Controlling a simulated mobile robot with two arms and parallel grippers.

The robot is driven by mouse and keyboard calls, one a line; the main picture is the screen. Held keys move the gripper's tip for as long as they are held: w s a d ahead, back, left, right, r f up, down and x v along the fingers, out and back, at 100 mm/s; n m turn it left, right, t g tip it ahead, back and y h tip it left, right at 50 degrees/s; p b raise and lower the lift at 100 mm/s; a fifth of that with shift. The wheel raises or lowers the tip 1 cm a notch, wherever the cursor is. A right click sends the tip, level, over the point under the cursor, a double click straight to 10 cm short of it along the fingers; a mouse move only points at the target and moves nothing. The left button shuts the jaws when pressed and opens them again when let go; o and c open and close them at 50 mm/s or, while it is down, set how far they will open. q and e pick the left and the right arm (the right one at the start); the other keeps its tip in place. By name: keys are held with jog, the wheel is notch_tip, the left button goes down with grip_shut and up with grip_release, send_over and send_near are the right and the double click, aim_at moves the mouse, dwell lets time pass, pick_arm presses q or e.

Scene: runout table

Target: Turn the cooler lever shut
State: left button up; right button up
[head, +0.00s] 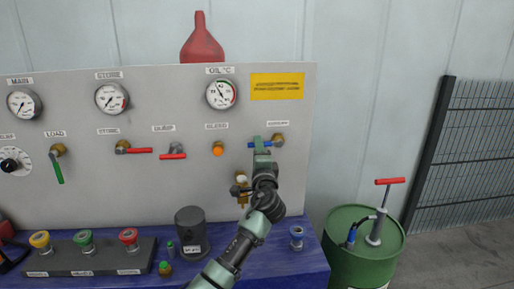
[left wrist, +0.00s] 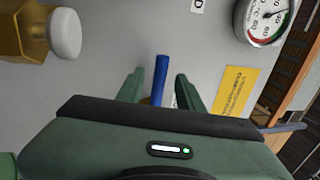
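The cooler lever is a blue handle (head: 252,145) on a brass valve (head: 278,140) at the right of the grey panel, under a small label. The handle points left, nearly level. My left gripper (head: 264,142) is in front of it, its green fingers at the handle. In the left wrist view, the blue handle (left wrist: 160,79) stands between the two open fingers of my left gripper (left wrist: 159,92), with a gap on each side. The gripper and wrist hide part of the handle in the head view. My right gripper is out of view.
Nearby on the panel are an orange lamp (head: 217,148), red levers (head: 172,156), a brass fitting with a pale knob (head: 241,180) and the oil gauge (head: 221,94). A green drum (head: 345,255) with a red-handled pump (head: 389,181) stands right of the blue bench (head: 300,265).

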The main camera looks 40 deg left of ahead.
pick_arm(q)
jog(key=b+v, duration=0.1)
jog(key=v, duration=0.4)
jog(key=shift+s+d+f, duration=0.1)
jog(key=shift+s+d, duration=0.1)
jog(key=shift+d, duration=0.05)
